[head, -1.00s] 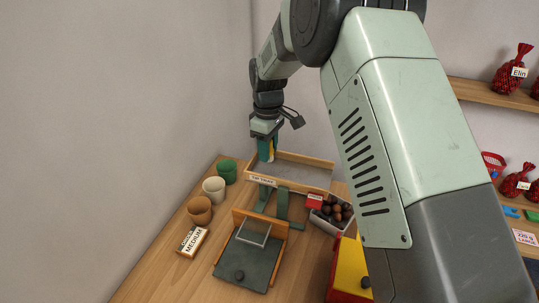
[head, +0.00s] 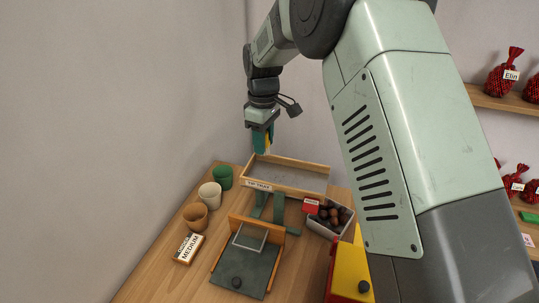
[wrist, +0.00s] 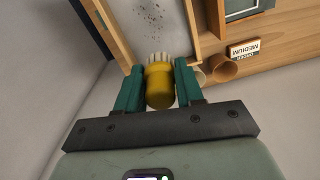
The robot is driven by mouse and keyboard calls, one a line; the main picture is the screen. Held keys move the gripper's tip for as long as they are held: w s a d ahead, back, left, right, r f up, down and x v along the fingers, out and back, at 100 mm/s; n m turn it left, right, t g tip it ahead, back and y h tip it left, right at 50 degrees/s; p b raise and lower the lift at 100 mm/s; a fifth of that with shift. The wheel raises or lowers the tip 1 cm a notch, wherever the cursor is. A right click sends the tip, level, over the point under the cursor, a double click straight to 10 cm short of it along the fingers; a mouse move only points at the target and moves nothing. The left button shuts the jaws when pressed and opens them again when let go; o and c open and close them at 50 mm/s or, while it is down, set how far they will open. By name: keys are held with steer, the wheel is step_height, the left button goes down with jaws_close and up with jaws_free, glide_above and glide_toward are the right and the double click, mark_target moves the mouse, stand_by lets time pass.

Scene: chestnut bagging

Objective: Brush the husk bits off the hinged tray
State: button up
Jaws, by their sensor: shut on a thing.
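My gripper (head: 262,150) is shut on a brush (wrist: 160,88) with a yellow handle and pale bristles. The bristles point away from my gripper, and the brush stands between the two green fingers in the wrist view. In the head view my gripper is at the back left corner of the hinged tray (head: 293,192), seemingly above it. The tray has a wooden rim, a grey floor and a "TIP TRAY" label. Dark husk bits (wrist: 152,16) lie scattered on its floor in the wrist view, beyond the bristles. The bits are too small to make out in the head view.
Green, white and brown cups (head: 210,194) stand left of the tray, with a "MEDIUM" sign (head: 188,248) in front. A dark hinged board (head: 247,268) lies nearer. A box of chestnuts (head: 327,230) and a red and yellow box (head: 350,268) are at right.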

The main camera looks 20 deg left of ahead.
stand_by(0.3)
steer(key=shift+f, duration=3.5)
steer(key=shift+d+f, duration=0.25)
steer(key=shift+f, duration=0.15)
steer(key=shift+d, duration=3.8)
steer(key=shift+a+f, duration=0.1)
steer(key=shift+a, duration=4)
steer(key=shift+d+r, duration=0.1)
steer(key=shift+r, duration=3.95)
